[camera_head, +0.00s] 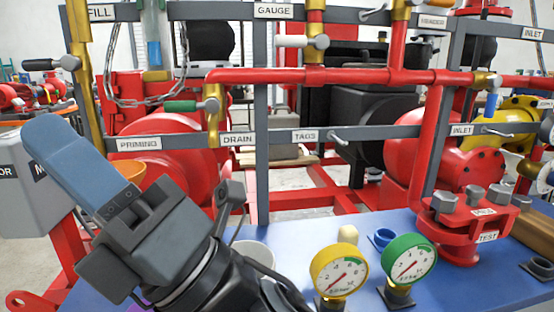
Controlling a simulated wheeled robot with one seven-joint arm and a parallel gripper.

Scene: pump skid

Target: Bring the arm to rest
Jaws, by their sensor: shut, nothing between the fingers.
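My gripper (52,145) shows at the left of the head camera view, in front of the pump skid. Its blue fingers point up and to the left, together with nothing held. Its dark grey body (165,235) and black wrist (235,285) reach in from the bottom edge. The gripper appears in front of the grey box (40,180) at the left; I cannot tell the gap between them. The gripper and wrist hide part of the blue bench top (455,282) and of a pale cup (258,252).
A yellow gauge (338,270) and a green gauge (408,258) stand on the blue top near the wrist. A red TEST flange (470,225) with bolts stands at the right. Red pipes (310,76), valves and a hanging chain (150,103) fill the space behind. An orange funnel (130,172) sits behind the fingers.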

